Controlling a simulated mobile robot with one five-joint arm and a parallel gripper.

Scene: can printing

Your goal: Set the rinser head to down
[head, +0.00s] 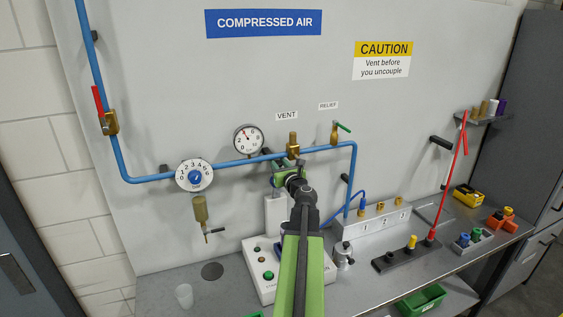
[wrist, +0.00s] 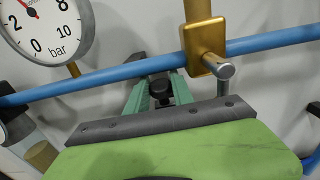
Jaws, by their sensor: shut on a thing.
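My gripper (head: 284,172) is at the blue pipe, just below and left of the brass vent valve. In the wrist view its green fingers (wrist: 160,92) are closed around a small dark round piece (wrist: 160,84). I cannot tell whether this piece is part of the rinser head. A pale upright box (head: 276,213) stands below my gripper, partly hidden by my arm. No part is clearly recognisable as the rinser head, so its position cannot be read.
The blue pipe (head: 240,162) runs along the panel past a brass vent valve (head: 293,146) and a pressure gauge (head: 248,139). In the wrist view the valve's silver lever (wrist: 226,74) is close to my fingers. The button box (head: 257,270) sits on the bench below.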

